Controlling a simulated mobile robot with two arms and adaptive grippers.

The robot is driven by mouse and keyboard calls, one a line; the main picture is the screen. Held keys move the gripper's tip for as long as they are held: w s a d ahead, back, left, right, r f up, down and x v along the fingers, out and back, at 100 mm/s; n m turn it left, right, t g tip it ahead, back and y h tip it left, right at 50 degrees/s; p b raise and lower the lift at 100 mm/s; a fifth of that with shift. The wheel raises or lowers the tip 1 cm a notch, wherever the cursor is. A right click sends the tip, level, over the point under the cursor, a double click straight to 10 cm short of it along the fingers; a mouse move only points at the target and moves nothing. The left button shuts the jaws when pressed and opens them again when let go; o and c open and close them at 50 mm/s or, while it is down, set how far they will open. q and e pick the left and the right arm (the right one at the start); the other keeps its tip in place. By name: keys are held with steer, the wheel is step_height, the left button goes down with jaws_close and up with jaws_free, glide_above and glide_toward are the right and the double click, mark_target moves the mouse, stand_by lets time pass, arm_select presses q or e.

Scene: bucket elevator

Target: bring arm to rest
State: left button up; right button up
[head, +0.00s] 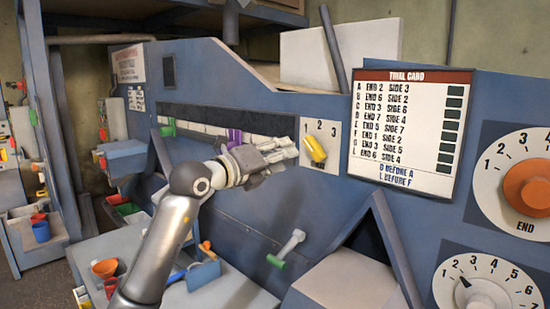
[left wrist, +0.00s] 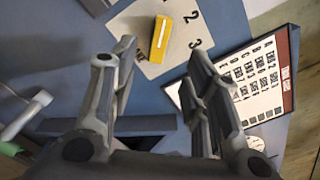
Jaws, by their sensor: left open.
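My left arm reaches in from the bottom left of the head view. Its gripper (head: 291,148) is open and empty, in front of the blue machine panel (head: 247,204). Just right of the fingertips is a yellow selector knob (head: 314,149) on a white plate (head: 332,134) numbered 1 to 3. In the left wrist view the yellow knob (left wrist: 160,38) shows beyond and between the spread fingers (left wrist: 163,52), with clear space between the fingers. I cannot tell exactly how far the tips are from the panel. My right gripper is not in view.
A trial card (head: 410,130) hangs to the right, beside a large orange END dial (head: 527,186) and a smaller dial (head: 487,288). Bins (head: 124,209) stand left.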

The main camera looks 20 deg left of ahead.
arm_select(q)
steer(key=shift+s+a, duration=0.15)
steer(key=shift+s, duration=0.45)
